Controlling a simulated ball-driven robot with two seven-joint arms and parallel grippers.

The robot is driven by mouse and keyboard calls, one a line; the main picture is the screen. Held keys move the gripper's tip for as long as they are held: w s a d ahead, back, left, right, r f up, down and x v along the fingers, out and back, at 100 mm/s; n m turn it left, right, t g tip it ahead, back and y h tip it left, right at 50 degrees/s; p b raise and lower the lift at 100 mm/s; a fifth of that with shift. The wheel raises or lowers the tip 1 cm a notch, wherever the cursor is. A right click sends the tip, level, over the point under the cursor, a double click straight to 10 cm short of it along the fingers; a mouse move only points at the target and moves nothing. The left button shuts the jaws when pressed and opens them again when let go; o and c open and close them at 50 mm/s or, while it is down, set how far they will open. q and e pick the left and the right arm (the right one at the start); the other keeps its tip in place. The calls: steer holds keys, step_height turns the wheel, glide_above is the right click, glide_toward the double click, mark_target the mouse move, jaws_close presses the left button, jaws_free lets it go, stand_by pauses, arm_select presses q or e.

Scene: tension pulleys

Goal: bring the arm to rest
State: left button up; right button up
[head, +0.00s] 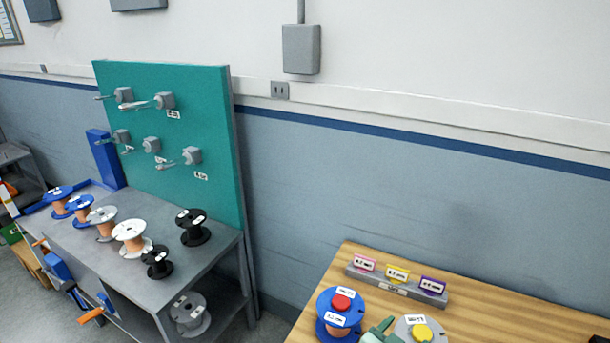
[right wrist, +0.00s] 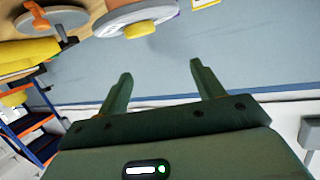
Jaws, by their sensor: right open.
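My right gripper (head: 378,332) shows as a green piece at the bottom of the head view, between two capped spools on the wooden table. In the right wrist view its two green fingers (right wrist: 163,85) stand wide apart with nothing between them. A grey spool with a yellow cap (head: 421,332) is just right of the gripper in the head view; a yellow-capped spool (right wrist: 148,28) also shows beyond the fingers in the wrist view. A blue spool with a red cap (head: 341,302) stands to the left. My left gripper is not in view.
The wooden table (head: 510,312) carries a grey block (head: 397,286) with pink, yellow and purple labelled pieces. At left, a grey bench (head: 205,258) holds several spools before a teal pegboard (head: 215,125). A wall stands behind.

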step_height(320, 180, up, 8)
steer(key=w+a+n+t+y, duration=0.2)
steer(key=a+n+t+y, duration=0.15)
steer(key=t, duration=0.35)
steer(key=s+a+r+n+t+y, duration=0.25)
steer(key=a+r+n+y, duration=0.3)
steer(key=n+y, duration=0.35)
steer(key=s+a+f+n+g+y, duration=0.4)
steer(key=n, duration=0.2)
steer(key=s+d+f+g+h, duration=0.4)
steer(key=s+d+g+h, duration=0.5)
steer(key=s+d, duration=0.6)
step_height(320, 180, down, 27)
steer(key=s+a+m+g+y+b, duration=0.1)
steer(key=s+a+g+y+b, duration=0.1)
steer(key=s, duration=0.1)
steer(key=s+f+m+g+y+b, duration=0.1)
steer(key=s+f+m+g+b, duration=0.1)
steer(key=s+f, duration=1.7)
steer(key=shift+s+d+f+m+g+y, duration=0.15)
steer(key=shift+s+m+g+y, duration=0.2)
steer(key=shift+s+m+g, duration=0.35)
